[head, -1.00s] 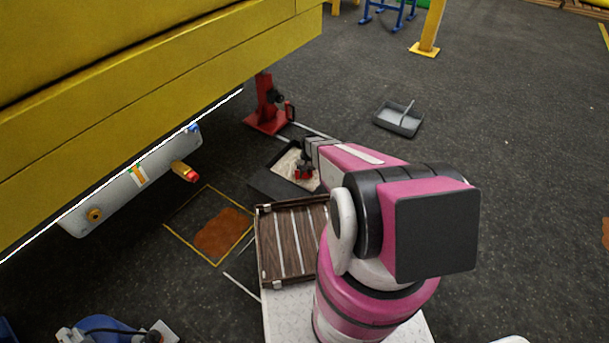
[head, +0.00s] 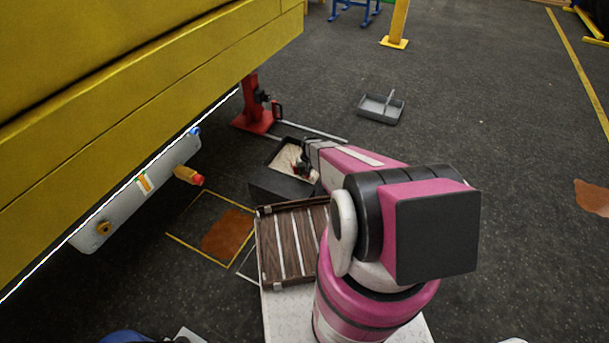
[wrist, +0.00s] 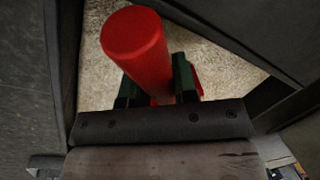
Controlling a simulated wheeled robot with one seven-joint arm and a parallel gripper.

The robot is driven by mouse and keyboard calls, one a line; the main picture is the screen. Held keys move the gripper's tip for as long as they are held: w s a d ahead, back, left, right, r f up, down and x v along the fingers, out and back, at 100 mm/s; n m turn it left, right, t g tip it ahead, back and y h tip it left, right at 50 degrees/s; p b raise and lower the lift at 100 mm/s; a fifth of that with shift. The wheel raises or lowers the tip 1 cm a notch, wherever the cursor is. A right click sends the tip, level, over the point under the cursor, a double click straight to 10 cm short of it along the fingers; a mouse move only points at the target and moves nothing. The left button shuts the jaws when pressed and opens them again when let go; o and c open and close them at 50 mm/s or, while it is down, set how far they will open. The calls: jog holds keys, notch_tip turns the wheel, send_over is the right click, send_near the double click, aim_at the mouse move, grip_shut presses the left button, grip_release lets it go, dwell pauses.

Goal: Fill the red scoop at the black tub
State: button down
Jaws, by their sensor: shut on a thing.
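The black tub (head: 280,186) stands on the floor beyond my wooden deck and holds pale granular material (head: 284,160). My gripper (wrist: 158,88) is shut on the red scoop (wrist: 138,45); the scoop's red handle sticks up between the dark green fingers in the wrist view.
A red jack stand (head: 252,108) is just behind the tub, with a pale bar on the floor. A yellow boom (head: 150,110) overhangs the left. A grey tray (head: 381,108) lies farther back. An orange-brown patch (head: 228,232) lies in a yellow outline.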

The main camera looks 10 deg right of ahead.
jog(key=shift+s+d+r, duration=0.1)
jog(key=shift+r, duration=0.05)
jog(key=shift+d+r, duration=0.1)
jog(key=shift+r, duration=0.65)
notch_tip(320, 180, up, 12)
jog(key=shift+f, duration=0.2)
dwell(0.4)
